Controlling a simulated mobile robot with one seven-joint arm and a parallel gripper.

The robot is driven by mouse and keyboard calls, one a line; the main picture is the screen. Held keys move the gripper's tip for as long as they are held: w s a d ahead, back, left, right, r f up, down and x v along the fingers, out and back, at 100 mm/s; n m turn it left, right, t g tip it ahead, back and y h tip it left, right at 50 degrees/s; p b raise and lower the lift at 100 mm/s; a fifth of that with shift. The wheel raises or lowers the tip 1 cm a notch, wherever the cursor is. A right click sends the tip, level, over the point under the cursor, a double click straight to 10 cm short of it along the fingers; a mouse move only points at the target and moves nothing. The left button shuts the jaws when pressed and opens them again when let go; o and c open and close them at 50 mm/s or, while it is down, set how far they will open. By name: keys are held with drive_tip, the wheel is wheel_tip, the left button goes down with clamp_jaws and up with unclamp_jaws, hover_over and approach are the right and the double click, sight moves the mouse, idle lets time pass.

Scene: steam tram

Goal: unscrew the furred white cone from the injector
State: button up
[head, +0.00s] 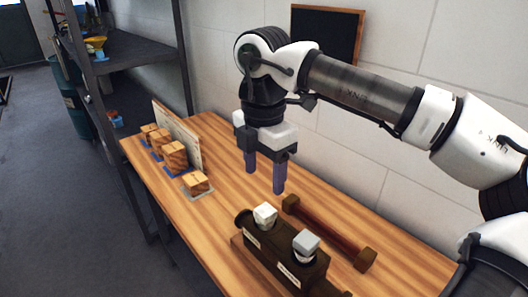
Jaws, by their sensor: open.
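The injector (269,259) is a dark brown body on the wooden bench, with two pale labels on its front side. A white block-topped piece, which looks like the furred white cone (265,213), stands upright in its left end. A grey-topped piece (306,243) stands in the socket to its right. The lower parts of both are hidden inside the body. My gripper (265,181) points down with its two blue-purple fingers apart and empty. It appears above and behind the white piece, without touching it.
A dark red-brown bar with square ends (328,232) lies behind the injector, near the wall. Several wooden blocks (175,155) stand at the bench's left end before an upright pale board (178,134). A dark shelf unit (130,58) stands beyond. The middle of the bench is clear.

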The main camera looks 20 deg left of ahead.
sight(264, 211)
wheel_tip(264, 211, down, 11)
drive_tip(key=shift+r+p, duration=0.1)
drive_tip(key=shift+p, duration=0.85)
drive_tip(key=c, duration=1.2)
drive_tip(key=shift+n, duration=0.3)
drive_tip(key=shift+n+b, duration=0.7)
drive_tip(key=shift+n, duration=1.1)
